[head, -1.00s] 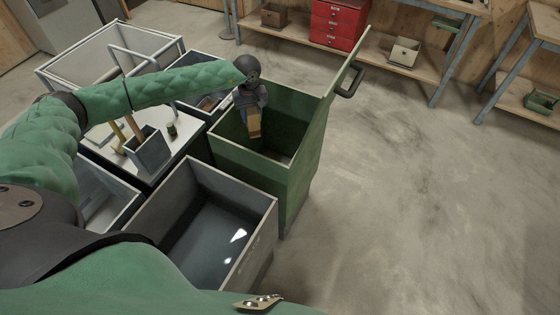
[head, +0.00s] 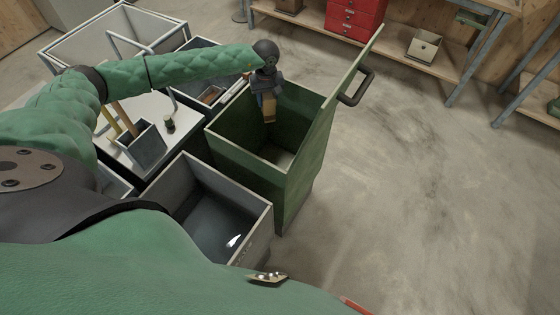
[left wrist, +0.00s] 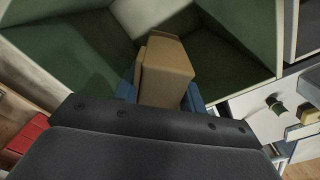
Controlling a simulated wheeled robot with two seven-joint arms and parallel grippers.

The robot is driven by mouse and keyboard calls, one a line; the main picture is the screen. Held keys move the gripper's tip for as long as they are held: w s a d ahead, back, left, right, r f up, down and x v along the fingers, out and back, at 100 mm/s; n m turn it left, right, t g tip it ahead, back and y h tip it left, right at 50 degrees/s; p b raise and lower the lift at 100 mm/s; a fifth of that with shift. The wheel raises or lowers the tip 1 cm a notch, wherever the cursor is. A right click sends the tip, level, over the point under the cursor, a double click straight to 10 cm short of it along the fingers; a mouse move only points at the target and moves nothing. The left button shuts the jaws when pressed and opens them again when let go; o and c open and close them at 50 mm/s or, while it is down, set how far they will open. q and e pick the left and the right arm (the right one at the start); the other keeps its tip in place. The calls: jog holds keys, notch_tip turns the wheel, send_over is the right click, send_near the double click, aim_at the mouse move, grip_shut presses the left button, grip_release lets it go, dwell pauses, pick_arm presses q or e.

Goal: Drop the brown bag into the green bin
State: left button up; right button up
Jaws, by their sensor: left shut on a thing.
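The green bin (head: 240,160) stands at the middle of the head view, its top open and its hinged side panel raised at the right. My left gripper (head: 268,94) hangs pointing down over the bin's opening. It is shut on the brown bag (head: 269,108), which hangs below the fingers, inside the outline of the rim. In the left wrist view the brown bag (left wrist: 166,72) sits between the blue fingers, with the bin's green walls (left wrist: 75,52) and pale floor beyond. How far the bag is below the rim is hard to tell. My right gripper is not in view.
A grey open tub (head: 222,205) stands against the near side of the bin. Left of the bin is a white table (head: 110,142) with a grey box (head: 144,145) and a small dark jar (head: 169,125). The floor to the right is clear.

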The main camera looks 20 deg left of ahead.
aim_at(267, 94)
pick_arm(q)
jog(key=shift+f, duration=2.05)
jog(key=o, duration=1.2)
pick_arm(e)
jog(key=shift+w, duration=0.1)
pick_arm(q)
jog(key=shift+r+b, duration=0.25)
jog(key=shift+b, duration=0.1)
notch_tip(267, 94, up, 6)
jog(key=b, duration=0.3)
jog(key=shift+r, duration=0.7)
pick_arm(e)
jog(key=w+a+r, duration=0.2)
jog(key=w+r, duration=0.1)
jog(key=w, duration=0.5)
pick_arm(q)
jog(key=shift+f, duration=0.1)
